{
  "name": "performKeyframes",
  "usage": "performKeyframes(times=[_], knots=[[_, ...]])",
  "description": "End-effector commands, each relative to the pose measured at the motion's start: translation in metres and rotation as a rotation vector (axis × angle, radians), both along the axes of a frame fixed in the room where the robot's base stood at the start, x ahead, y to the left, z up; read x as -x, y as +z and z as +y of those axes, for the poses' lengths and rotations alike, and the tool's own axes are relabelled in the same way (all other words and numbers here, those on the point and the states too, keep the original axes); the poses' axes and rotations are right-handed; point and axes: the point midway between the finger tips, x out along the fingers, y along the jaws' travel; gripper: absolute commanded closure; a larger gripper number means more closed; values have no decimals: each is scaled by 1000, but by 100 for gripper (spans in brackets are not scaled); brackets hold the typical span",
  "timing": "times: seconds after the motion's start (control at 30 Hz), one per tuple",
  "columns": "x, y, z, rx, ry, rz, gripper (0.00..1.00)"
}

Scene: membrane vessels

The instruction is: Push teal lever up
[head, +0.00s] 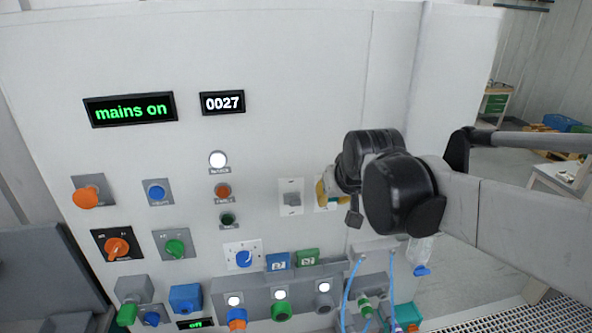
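A teal part (407,313) shows low at the right end of the panel, near the blue tubes. I cannot tell whether it is the teal lever. My arm reaches in from the right, and my gripper (348,200) is in front of the panel's right part, above the teal part and apart from it in the picture. My own black wrist hides most of the gripper, so its opening does not show. A yellow-tan piece (322,188) shows beside it, over a pale switch plate; I cannot tell what it belongs to.
The white panel (290,60) carries several knobs, lamps and switches, with a grey switch (291,198) left of my gripper. A grey ledge (260,283) with buttons juts out below. Blue tubes (350,290) hang at lower right. A display (130,109) reads "mains on".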

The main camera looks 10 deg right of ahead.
Motion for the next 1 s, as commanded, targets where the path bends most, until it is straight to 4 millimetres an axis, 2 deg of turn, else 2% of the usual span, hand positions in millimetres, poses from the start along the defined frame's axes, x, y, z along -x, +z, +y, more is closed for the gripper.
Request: performKeyframes(times=[0.2,0.23,0.3,0.67,0.77,1.0], knots=[[0,0,0,0,0,-1,100],[0,0,0,0,0,-1,72],[0,0,0,0,0,-1,55],[2,3,0,0,0,-1,55],[10,13,0,0,0,-1,55],[44,53,0,0,0,-1,55]])
